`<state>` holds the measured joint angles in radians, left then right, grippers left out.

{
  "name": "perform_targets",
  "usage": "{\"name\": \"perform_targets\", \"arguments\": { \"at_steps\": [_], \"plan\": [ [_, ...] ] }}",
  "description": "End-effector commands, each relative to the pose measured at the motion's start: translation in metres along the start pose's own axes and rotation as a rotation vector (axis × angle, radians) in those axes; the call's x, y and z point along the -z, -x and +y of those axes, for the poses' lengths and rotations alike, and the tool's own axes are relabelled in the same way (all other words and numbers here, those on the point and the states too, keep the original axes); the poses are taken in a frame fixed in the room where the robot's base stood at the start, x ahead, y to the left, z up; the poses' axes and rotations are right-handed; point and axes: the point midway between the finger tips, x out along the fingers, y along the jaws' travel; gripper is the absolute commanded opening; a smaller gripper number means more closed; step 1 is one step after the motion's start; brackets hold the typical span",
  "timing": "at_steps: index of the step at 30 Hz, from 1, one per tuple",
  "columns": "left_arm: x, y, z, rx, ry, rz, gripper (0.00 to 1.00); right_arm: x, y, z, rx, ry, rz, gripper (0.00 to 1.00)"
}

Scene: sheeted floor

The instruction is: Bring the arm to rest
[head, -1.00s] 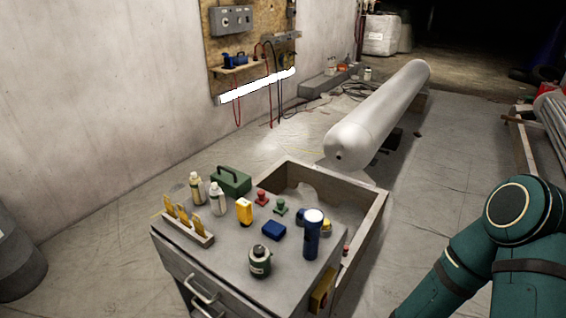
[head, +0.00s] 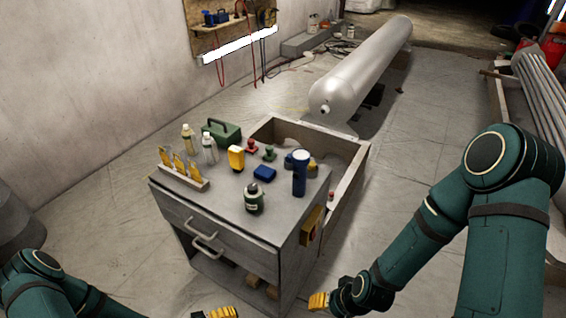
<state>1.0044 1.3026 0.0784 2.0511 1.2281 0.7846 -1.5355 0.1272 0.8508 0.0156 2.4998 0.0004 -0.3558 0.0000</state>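My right arm (head: 445,215) comes in from the right, bent at the elbow. Its forearm slopes down and left to my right gripper (head: 319,301), whose orange fingers show near the bottom edge, just right of the grey cart. My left arm (head: 45,285) shows only in part in the lower left corner. Orange fingers of my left gripper (head: 222,312) show at the bottom edge, in front of the cart; the rest is cut off. Nothing is seen held in either gripper. Whether the fingers are open or shut is too small to tell.
The grey drawer cart (head: 215,228) stands close ahead, with bottles, a green toolbox (head: 222,132), a blue flashlight (head: 300,172) and other small things on top. An open wooden box (head: 357,180) adjoins it. A large white cylinder (head: 365,68) lies behind. Sheeted floor (head: 90,190) is clear at left.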

Motion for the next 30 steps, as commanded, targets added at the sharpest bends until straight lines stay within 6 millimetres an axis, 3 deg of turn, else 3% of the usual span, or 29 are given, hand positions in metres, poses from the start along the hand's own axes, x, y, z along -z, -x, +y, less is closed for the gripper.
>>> {"name": "perform_targets", "arguments": {
  "at_steps": [3, 6, 10, 13, 21, 25, 30],
  "plan": [
    [-0.043, -0.010, 0.003, 0.276, -0.015, -0.219, 0.43, 0.000, 0.000, 0.000, 0.000, 0.000, 0.000, 0.61],
    [-0.063, -0.006, 0.001, 0.522, -0.063, -0.303, 0.43, 0.000, 0.000, 0.000, 0.000, 0.000, 0.000, 0.61],
    [-0.067, 0.003, 0.007, 0.798, -0.191, -0.284, 0.43, 0.000, 0.000, 0.000, 0.000, 0.000, 0.000, 0.61],
    [-0.060, 0.003, 0.025, 0.931, -0.328, -0.199, 0.43, 0.000, 0.000, 0.000, 0.000, 0.000, 0.000, 0.61],
    [-0.052, -0.023, 0.089, 0.932, -0.607, 0.030, 0.43, 0.000, 0.000, 0.000, 0.000, 0.000, 0.000, 0.61],
    [-0.054, -0.030, 0.102, 0.900, -0.644, 0.065, 0.43, 0.000, 0.000, 0.000, 0.000, 0.000, 0.000, 0.61],
    [-0.054, -0.030, 0.103, 0.899, -0.645, 0.065, 0.43, 0.000, 0.000, 0.000, 0.000, 0.000, 0.000, 0.61]
  ]
}}
